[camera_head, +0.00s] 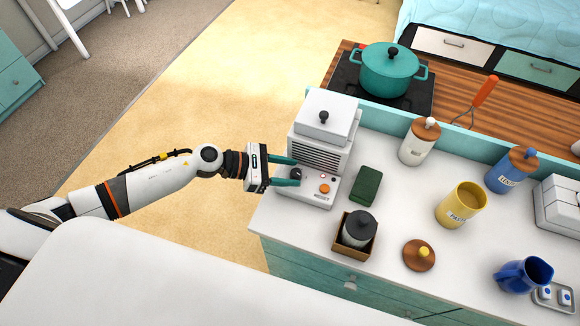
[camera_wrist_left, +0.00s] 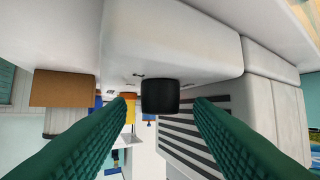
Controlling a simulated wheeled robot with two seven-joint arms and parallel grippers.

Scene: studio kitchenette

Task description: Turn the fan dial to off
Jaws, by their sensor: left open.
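A white appliance with a dark grille (camera_head: 318,155) stands at the counter's left edge. On its low front panel are a black dial (camera_head: 296,174), a small red light (camera_head: 322,175) and an orange knob (camera_head: 324,188). My left gripper (camera_head: 297,171) reaches in from the left with its green fingers open, one on each side of the black dial. In the left wrist view the dial (camera_wrist_left: 160,97) sits between the two fingertips, with a gap on both sides. The dial's pointer and markings are too small to read. My right gripper is not in view.
A dark green block (camera_head: 366,186) and a brown box holding a dark-lidded jar (camera_head: 354,236) stand close to the appliance. Canisters (camera_head: 416,142), a yellow pot (camera_head: 461,205), a wooden lid (camera_head: 419,255) and a blue jug (camera_head: 524,275) occupy the counter further right.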

